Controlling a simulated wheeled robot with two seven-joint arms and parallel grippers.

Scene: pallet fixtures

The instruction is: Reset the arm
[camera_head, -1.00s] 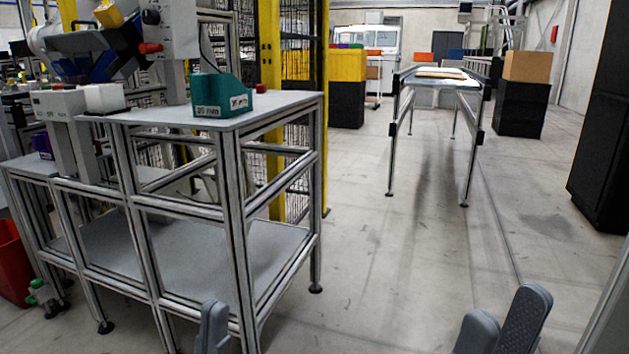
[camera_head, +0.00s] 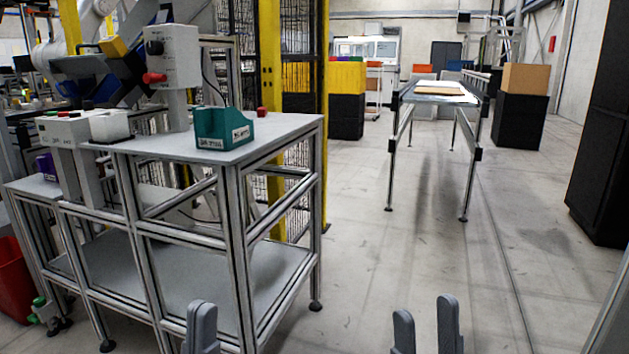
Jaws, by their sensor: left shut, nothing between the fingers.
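My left gripper (camera_head: 201,328) shows at the bottom edge, left of the middle. Its grey fingers are together with nothing between them. It appears in front of the lower part of the metal-framed workbench (camera_head: 262,138); the distance between them is hard to tell. My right gripper (camera_head: 426,328) shows at the bottom edge, right of the middle. Its two grey fingers stand upright and apart, with only floor seen between them. Both grippers are empty. My arms behind the fingers are out of view.
A green bin (camera_head: 224,129) and a red button (camera_head: 262,111) are on the workbench. A yellow post (camera_head: 270,75) and mesh fence stand behind it. A metal-framed stand (camera_head: 440,97) and black crates (camera_head: 518,120) are farther back. Open floor (camera_head: 380,250) lies right of the workbench.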

